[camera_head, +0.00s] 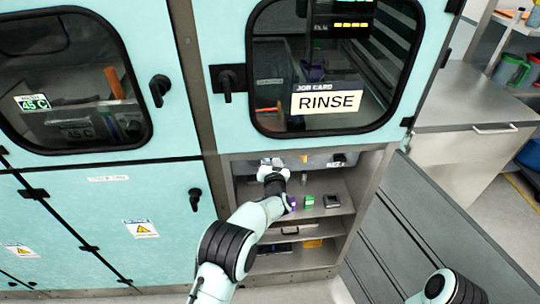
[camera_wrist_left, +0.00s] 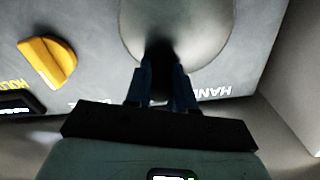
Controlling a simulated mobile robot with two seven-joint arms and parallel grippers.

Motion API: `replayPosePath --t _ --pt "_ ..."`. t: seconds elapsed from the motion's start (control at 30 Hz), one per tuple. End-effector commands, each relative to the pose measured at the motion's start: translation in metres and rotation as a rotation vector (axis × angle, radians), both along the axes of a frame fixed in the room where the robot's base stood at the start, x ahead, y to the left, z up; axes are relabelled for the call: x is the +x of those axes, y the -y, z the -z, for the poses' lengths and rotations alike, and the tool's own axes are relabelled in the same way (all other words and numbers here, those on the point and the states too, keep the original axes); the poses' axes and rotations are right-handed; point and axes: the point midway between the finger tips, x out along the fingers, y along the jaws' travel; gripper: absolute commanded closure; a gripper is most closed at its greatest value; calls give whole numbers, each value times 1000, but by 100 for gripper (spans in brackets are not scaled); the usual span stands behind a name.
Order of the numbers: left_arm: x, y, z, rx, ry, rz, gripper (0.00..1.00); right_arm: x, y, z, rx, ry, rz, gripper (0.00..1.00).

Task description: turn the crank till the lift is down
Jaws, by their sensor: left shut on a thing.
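The crank shows in the left wrist view as a round grey disc (camera_wrist_left: 207,30) with a dark handle (camera_wrist_left: 161,52) on a grey panel. My left gripper (camera_wrist_left: 161,85) is shut on that handle. In the head view my left gripper (camera_head: 272,165) reaches into the recess under the RINSE window, and it hides the crank there. I cannot make out the lift or its height behind the window (camera_head: 335,60). Of my right arm only a link shows at the lower right; its gripper is out of view.
A yellow knob (camera_wrist_left: 48,62) sits on the panel beside the crank. Below, a shelf holds a green block (camera_head: 308,201) and a dark small box (camera_head: 331,201). The recess has side walls close by. A RINSE card (camera_head: 327,102) is on the window.

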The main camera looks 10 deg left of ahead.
Motion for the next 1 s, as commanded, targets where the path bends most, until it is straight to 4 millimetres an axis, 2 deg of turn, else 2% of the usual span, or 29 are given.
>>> replayPosePath --t 0.17,0.2,0.27,0.3,0.67,0.87,1.0 --pt "0 1 1 -2 -1 3 100 0 0 0 0 0 0 52" --pt "0 2 1 -2 -1 3 73 0 0 0 0 0 0 52" --pt "0 1 1 -2 -1 3 54 0 0 0 0 0 0 52" --pt "0 1 1 -2 -1 3 52 0 0 0 0 0 0 52" --pt "-4 2 1 -2 -1 1 52 -1 0 2 0 -1 0 52" --pt "-29 9 2 -4 -2 2 52 -6 0 12 0 -7 0 52" --pt "-57 18 2 -3 -3 4 52 -9 0 19 0 -10 0 52"
